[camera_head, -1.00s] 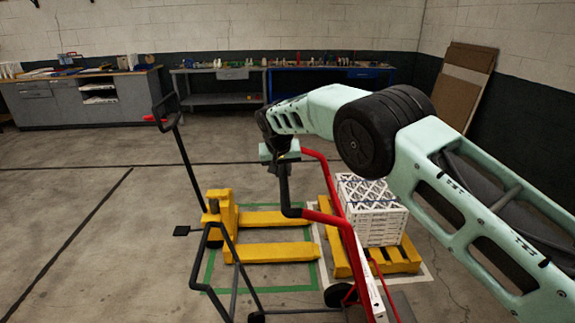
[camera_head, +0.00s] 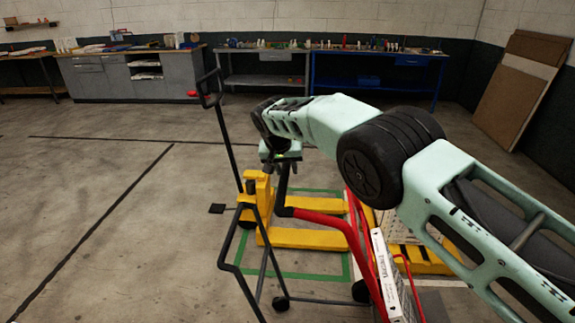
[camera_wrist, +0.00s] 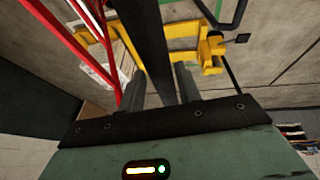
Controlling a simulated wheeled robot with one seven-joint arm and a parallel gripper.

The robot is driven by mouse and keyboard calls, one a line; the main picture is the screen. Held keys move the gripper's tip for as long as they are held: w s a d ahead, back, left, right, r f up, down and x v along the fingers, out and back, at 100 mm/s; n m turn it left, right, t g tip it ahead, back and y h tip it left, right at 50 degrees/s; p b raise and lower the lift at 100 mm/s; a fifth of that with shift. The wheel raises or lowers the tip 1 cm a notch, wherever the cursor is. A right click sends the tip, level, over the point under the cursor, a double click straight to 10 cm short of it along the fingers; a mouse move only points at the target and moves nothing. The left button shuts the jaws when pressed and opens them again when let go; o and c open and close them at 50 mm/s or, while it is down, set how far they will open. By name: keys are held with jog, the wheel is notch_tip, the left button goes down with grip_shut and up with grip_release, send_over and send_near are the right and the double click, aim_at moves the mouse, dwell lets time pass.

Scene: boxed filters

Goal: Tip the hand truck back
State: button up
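The hand truck (camera_head: 352,236) has a red tube frame and a black handle grip (camera_head: 282,188). It stands low in the middle of the head view, leaning at a slant, and carries a white printed box (camera_head: 385,270). My gripper (camera_head: 281,160) is at the handle. The red frame also shows at the upper left there (camera_wrist: 62,38). My arm hides part of the hand truck, and its lower end is partly out of view.
A yellow pallet jack (camera_head: 262,190) with a tall black handle stands just behind the hand truck. A black tubular frame (camera_head: 232,267) on casters is close at front left. A yellow pallet (camera_head: 430,262) lies right, partly hidden. Open floor lies left; benches (camera_head: 165,75) line the back wall.

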jog(key=shift+o, duration=0.6)
jog(key=shift+w+f, duration=0.1)
jog(key=shift+f, duration=0.05)
jog(key=shift+r, duration=0.5)
jog(key=b+v, duration=0.4)
jog(key=v, duration=1.2)
jog(key=shift+s+r, duration=0.3)
jog(key=shift+s, duration=0.05)
jog(key=shift+a, duration=0.1)
